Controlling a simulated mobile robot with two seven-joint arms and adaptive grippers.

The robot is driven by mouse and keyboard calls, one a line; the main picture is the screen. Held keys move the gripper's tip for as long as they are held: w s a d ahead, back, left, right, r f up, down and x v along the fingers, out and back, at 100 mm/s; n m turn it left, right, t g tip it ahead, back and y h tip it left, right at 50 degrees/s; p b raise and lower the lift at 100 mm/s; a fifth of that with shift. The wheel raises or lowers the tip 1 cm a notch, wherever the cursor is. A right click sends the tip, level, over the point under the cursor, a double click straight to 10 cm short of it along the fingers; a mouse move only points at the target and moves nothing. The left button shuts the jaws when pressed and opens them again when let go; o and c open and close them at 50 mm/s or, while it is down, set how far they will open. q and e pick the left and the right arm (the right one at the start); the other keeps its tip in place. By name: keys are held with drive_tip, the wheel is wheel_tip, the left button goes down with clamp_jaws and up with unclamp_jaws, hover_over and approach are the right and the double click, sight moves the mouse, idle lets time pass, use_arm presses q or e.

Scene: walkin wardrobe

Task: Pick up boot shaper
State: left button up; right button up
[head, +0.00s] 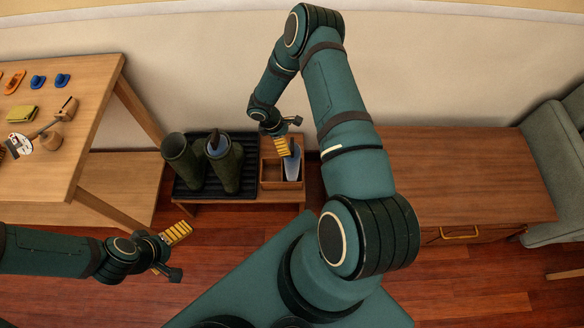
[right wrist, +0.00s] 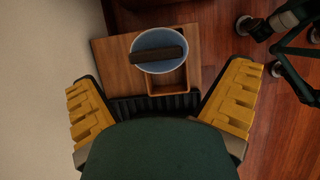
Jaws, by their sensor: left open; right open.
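A blue boot shaper (head: 291,168) stands in a compartment of the wooden box (head: 268,185), under my right gripper. In the right wrist view its pale blue oval top (right wrist: 141,42) has a dark bar handle (right wrist: 158,55) across it. My right gripper (head: 290,138) is open, its yellow-padded fingers wide apart, with nothing between them that I can see. Another blue shaper (head: 214,146) shows in the opening of the right-hand dark green boot (head: 226,172). My left gripper (head: 179,252) is open and empty over the floor at the lower left.
Two boots stand on a black ribbed tray (head: 203,193), left of the box, on a low wooden bench (head: 240,201). A wooden table (head: 85,115) with small items is at left. A wooden drawer unit (head: 460,175) and grey armchair (head: 555,160) are at right. The wall is close behind.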

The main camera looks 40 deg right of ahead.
sight(292, 144)
drive_tip(key=b+x, duration=0.1)
drive_tip(key=x, duration=0.4)
drive_tip(key=shift+w+d+f, duration=0.1)
drive_tip(key=shift+w+d, duration=0.05)
drive_tip(key=shift+w, duration=0.05)
drive_tip(key=c, duration=1.1)
